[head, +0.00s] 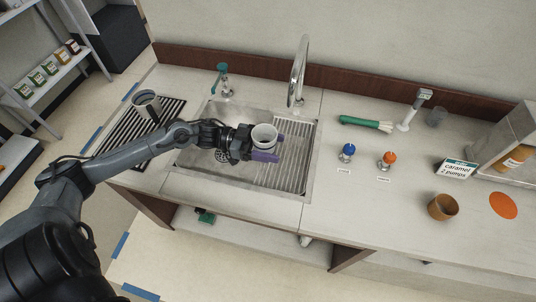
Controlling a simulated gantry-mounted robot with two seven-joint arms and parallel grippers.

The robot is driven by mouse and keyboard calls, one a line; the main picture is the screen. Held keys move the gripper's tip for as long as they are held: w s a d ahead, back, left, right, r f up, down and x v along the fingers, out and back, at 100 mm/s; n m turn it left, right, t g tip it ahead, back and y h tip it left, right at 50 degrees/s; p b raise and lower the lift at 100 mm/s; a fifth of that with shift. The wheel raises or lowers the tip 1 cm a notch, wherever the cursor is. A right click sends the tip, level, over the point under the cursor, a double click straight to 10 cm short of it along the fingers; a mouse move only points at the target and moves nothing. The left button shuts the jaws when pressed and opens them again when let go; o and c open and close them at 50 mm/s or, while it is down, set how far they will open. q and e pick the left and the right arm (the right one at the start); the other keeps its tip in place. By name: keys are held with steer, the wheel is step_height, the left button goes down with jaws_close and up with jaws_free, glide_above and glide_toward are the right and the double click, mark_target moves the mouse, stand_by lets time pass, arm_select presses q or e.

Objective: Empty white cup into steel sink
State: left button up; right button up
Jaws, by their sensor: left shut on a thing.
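The white cup (265,134) is upright in my left gripper (266,145), whose purple fingers close around it. The gripper holds the cup over the steel sink (205,160), near the edge of the ribbed rack (297,165) on the sink's right side. The inside of the cup looks grey, and I cannot tell whether it holds liquid. The arm and hand hide part of the sink basin. My right gripper is not in view.
A tall tap (299,72) and a green-handled fitting (222,78) stand behind the sink. A metal pitcher (146,103) stands on the dark drain mat (128,136) at left.

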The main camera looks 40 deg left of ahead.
arm_select(q)
steer(key=s+d+f+p, duration=0.1)
steer(key=s+d+p, duration=0.45)
steer(key=s, duration=0.25)
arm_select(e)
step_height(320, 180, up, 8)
arm_select(q)
steer(key=w+f+n+b, duration=0.1)
steer(key=f+n+b, duration=0.1)
steer(key=w+a+f+n+b, duration=0.1)
steer(key=n+b, duration=0.1)
steer(key=n, duration=0.1)
steer(key=w+a+f+n+g+b, duration=0.1)
steer(key=f+n+b, duration=0.1)
steer(key=n, duration=0.1)
steer(key=shift+w+f, duration=0.2)
steer(key=shift+f, duration=0.1)
steer(key=shift+d+f+n+b, duration=0.1)
steer(key=shift+f+n+b, duration=0.2)
steer(key=shift+n+b, duration=0.35)
steer(key=shift+r+n, duration=0.1)
steer(key=shift+n, duration=0.35)
steer(key=shift+r, duration=0.1)
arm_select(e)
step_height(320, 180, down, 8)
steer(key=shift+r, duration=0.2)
arm_select(q)
steer(key=shift+r, duration=0.1)
